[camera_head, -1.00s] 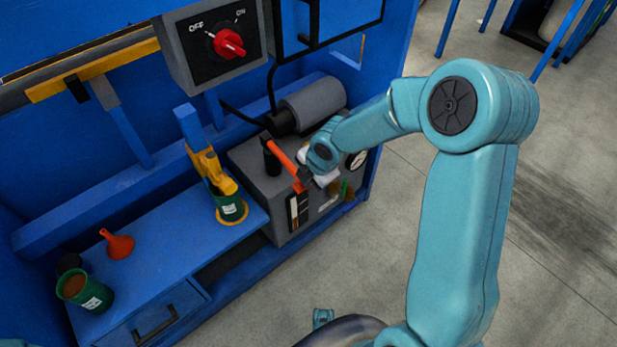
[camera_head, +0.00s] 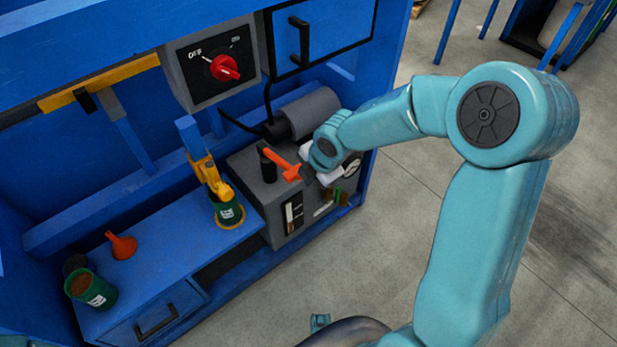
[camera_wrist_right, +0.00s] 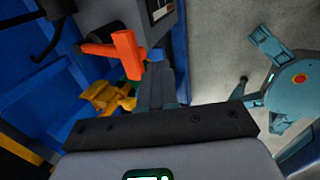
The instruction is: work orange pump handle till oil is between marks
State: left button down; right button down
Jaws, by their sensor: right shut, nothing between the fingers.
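The orange pump handle (camera_head: 280,161) is on top of the grey pump unit (camera_head: 262,195) and slants down towards the front. Its T-shaped end shows large in the right wrist view (camera_wrist_right: 125,52). My right gripper (camera_head: 307,172) is at the handle's free end. Its dark fingers (camera_wrist_right: 158,80) are shut with nothing between them, right beside the crossbar; contact is unclear. A sight gauge (camera_head: 293,212) with dark and light parts is on the unit's front; its oil level against the marks is too small to read. My left gripper is not in view.
A red switch knob (camera_head: 225,68) is above. A yellow clamp (camera_head: 208,175) over a green can (camera_head: 229,213), an orange funnel (camera_head: 122,245) and another green can (camera_head: 92,289) are on the blue bench to the left.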

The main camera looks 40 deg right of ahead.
jog(key=shift+p+v, duration=0.65)
jog(key=shift+v, duration=1.7)
